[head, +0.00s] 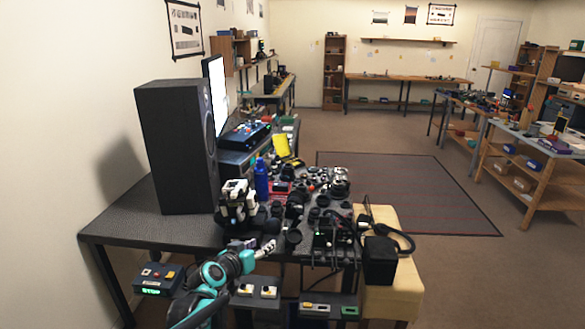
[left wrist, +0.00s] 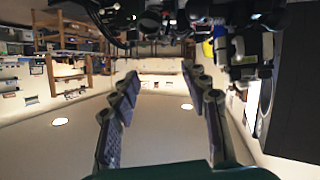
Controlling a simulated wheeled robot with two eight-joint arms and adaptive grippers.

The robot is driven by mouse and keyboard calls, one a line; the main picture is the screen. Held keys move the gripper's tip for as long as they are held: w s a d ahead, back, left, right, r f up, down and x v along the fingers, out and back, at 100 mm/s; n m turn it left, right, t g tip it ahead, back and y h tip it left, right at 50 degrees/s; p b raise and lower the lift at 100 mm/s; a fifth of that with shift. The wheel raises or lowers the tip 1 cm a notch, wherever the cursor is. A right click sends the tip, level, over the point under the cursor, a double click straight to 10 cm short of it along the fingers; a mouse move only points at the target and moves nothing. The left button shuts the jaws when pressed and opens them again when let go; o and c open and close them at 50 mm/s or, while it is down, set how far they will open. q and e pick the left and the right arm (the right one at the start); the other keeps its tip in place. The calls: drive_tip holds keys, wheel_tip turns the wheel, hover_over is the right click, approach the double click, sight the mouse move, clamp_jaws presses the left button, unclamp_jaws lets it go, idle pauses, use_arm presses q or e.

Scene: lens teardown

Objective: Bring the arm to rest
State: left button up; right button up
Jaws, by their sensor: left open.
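My left arm (head: 224,268), teal and black, comes in from the bottom left of the head view and reaches up to the front edge of the worktable (head: 150,222). My left gripper (head: 268,246) is small there, in front of the cluttered lens parts. In the left wrist view, my left gripper (left wrist: 160,72) has its two grey fingers wide apart, with nothing between them. That view appears upside down, with the ceiling lights low in the picture. I cannot tell whether the gripper touches the table. My right gripper does not show.
A tall black speaker (head: 178,145) stands at the table's left. Dark lens parts (head: 300,212) crowd the table's right half. A blue bottle (head: 261,178) stands among them. A yellow block-like stand (head: 405,290) is to the right. The striped rug (head: 420,195) lies on open floor.

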use_arm(q)
drive_tip(key=s+g+y, duration=0.1)
drive_tip(key=s+g, duration=0.2)
drive_tip(key=s, duration=1.3)
drive_tip(key=s+a+f+g+y, duration=0.1)
drive_tip(key=s+a+f+y, duration=0.1)
drive_tip(key=s, duration=0.7)
drive_tip(key=s+a+f+n+g+y, duration=0.1)
drive_tip(key=s+a+f+g, duration=0.1)
drive_tip(key=s, duration=0.7)
drive_tip(key=shift+a+f+y, duration=0.25)
drive_tip(key=shift+f+y, duration=0.15)
drive_tip(key=shift+f, duration=0.35)
